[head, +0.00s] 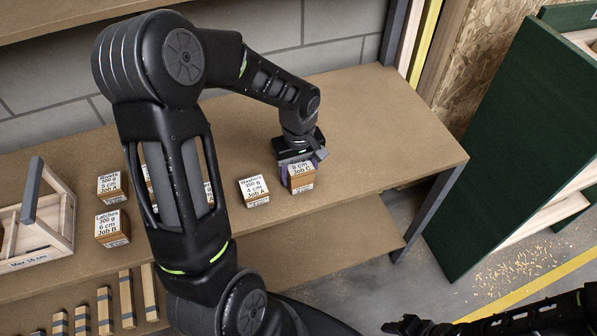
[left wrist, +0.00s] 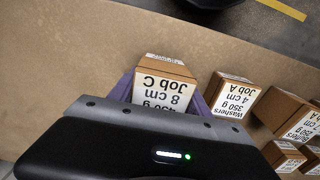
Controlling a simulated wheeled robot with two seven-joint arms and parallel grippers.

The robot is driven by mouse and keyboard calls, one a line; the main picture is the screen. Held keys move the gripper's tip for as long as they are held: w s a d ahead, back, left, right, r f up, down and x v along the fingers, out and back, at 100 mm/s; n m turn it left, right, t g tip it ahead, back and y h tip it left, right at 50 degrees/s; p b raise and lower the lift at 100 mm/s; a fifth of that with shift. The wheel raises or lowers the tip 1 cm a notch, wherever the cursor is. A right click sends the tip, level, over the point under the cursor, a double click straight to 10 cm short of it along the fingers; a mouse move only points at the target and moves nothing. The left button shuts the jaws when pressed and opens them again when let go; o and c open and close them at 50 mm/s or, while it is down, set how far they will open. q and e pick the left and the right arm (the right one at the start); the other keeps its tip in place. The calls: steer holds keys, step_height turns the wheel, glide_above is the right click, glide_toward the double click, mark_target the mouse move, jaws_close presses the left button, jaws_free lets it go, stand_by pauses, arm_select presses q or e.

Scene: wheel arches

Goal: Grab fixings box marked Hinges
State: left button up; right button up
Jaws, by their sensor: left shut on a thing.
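My left gripper (head: 300,163) reaches down over the workbench and is shut on a small wooden box (head: 302,182) with a white label. The label reads "8 cm", "Job C"; the left wrist view also shows "450 g" on the box (left wrist: 165,78). Its name line is hidden by the gripper, so I cannot tell whether it says Hinges. The purple finger pads of my gripper (left wrist: 165,100) lie on either side of the box. My right gripper (head: 408,326) is dark at the bottom edge of the head view, its fingers unclear.
A box labelled Washers (head: 254,190) stands just left of the held box. Rivets (head: 110,187) and Latches (head: 112,228) boxes stand farther left; others are partly behind my arm. A wooden carrier (head: 62,215) stands at far left. The bench (head: 390,130) is clear to the right.

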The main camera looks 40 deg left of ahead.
arm_select(q)
jaws_close()
steer(key=shift+r, duration=0.15)
step_height(320, 180, up, 10)
steer(key=shift+f+b, duration=0.1)
steer(key=shift+b, duration=0.35)
stand_by(0.6)
